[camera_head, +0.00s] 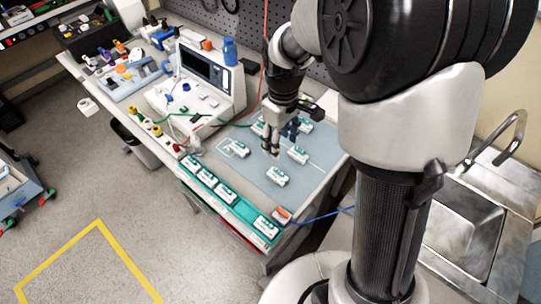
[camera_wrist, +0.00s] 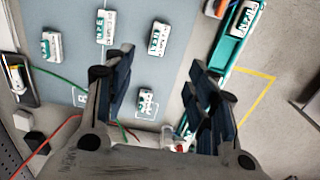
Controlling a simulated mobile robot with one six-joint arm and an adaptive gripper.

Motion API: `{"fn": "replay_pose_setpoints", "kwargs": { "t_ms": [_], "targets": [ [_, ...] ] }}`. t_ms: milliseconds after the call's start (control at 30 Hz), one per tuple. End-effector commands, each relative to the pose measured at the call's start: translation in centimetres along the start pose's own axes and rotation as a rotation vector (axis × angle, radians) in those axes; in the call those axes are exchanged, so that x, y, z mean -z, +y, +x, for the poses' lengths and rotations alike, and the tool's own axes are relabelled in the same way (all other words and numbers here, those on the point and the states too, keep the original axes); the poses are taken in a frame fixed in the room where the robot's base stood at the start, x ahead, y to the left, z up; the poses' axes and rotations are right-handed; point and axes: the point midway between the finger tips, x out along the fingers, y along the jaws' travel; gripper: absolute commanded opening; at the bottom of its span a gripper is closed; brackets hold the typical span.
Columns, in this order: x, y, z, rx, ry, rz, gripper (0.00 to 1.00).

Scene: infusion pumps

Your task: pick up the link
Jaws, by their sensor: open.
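Several small white-and-green modules lie on the blue-grey mat (camera_head: 262,186); I cannot tell which one is the link. In the head view one module (camera_head: 238,149) lies left of my gripper (camera_head: 271,142), one (camera_head: 277,177) in front, one (camera_head: 298,154) to the right, and one (camera_head: 304,126) behind right. In the wrist view, modules show at the upper left (camera_wrist: 52,45), the top (camera_wrist: 105,27) and the upper middle (camera_wrist: 157,39). Another module (camera_wrist: 146,103) shows between the fingers of my gripper (camera_wrist: 158,72), inside a white outline. My gripper is open, empty and above the mat.
A teal tray (camera_head: 249,213) along the bench's front edge holds several similar modules. A white instrument with a screen (camera_head: 206,73) stands behind left, with red and green cables nearby. A blue bottle (camera_head: 229,51) stands beside it. A sink (camera_head: 462,226) is at the right.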

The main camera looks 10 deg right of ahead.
Motion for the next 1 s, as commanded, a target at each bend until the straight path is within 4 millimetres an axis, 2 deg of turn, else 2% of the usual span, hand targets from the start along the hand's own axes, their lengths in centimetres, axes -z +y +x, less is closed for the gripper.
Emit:
{"fn": "replay_pose_setpoints", "kwargs": {
  "t_ms": [33,100,400,500,767,1000],
  "targets": [
    [-0.1,-0.1,1.4,0.003,-0.003,0.001,0.52],
    [-0.1,-0.1,3.0,0.003,-0.004,0.001,0.52],
    [-0.1,-0.1,9.2,0.002,-0.003,0.002,0.52],
    [-0.1,-0.1,10.3,0.002,-0.002,0.003,0.52],
    [0.1,0.0,11.6,0.001,-0.001,0.003,0.52],
    [0.5,0.0,15.3,0.002,-0.003,0.003,0.52]
  ]
}}
